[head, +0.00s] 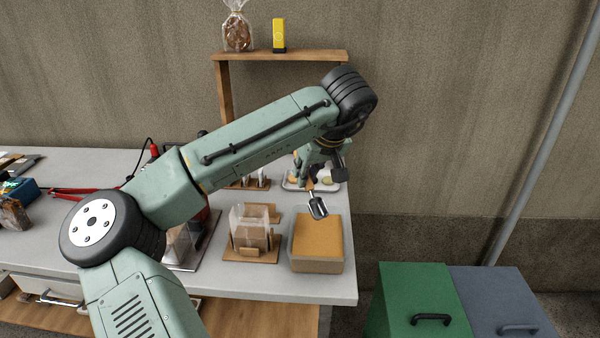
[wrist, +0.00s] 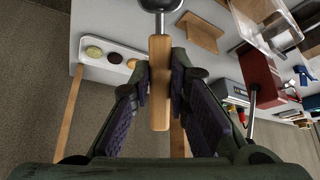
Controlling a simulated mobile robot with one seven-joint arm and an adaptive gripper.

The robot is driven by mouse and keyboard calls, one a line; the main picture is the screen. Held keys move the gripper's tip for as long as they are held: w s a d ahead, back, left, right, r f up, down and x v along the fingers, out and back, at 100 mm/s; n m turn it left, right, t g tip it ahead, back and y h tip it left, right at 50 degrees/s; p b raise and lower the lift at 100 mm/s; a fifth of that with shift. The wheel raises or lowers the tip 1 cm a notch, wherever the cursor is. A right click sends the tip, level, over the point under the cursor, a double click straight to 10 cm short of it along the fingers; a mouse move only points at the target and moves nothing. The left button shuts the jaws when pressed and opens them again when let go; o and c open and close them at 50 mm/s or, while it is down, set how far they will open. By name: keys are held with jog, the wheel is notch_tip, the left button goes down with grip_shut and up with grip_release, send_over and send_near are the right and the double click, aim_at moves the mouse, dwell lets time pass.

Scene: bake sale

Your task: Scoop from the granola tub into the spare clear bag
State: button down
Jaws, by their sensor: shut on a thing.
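My gripper (head: 313,178) is shut on the wooden handle of a metal scoop (head: 318,208). In the wrist view my gripper (wrist: 161,75) clasps the handle of the scoop (wrist: 160,102) between both finger pads, and the scoop's bowl is cut off at the top edge. The granola tub (head: 318,266) is a tan box with an orange-brown top surface, at the table's front right. The scoop hangs above its back edge, seemingly apart from it. A clear bag (head: 250,217) stands open in a wooden holder left of the tub. Whether the scoop bears granola is unclear.
A white tray (wrist: 80,48) with several round cookies lies behind the scoop. A filled bag (head: 237,33) and a yellow box (head: 279,35) stand on a wooden shelf (head: 290,56). Green (head: 415,290) and grey (head: 500,295) bins stand right of the table. My arm hides the table's middle.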

aim_at(314, 205)
jog(key=shift+f+b, duration=2.25)
jog(key=shift+f, duration=1.2)
jog(key=shift+s+d, duration=0.4)
jog(key=shift+s, duration=0.3)
jog(key=shift+s+d, duration=0.4)
jog(key=shift+s, duration=0.25)
jog(key=shift+g+h, duration=0.4)
jog(key=shift+g, duration=0.3)
jog(key=r+p, duration=0.4)
jog(key=p, duration=0.1)
jog(key=w+r+p, duration=0.1)
jog(key=r+p, duration=0.1)
jog(key=shift+a, duration=0.25)
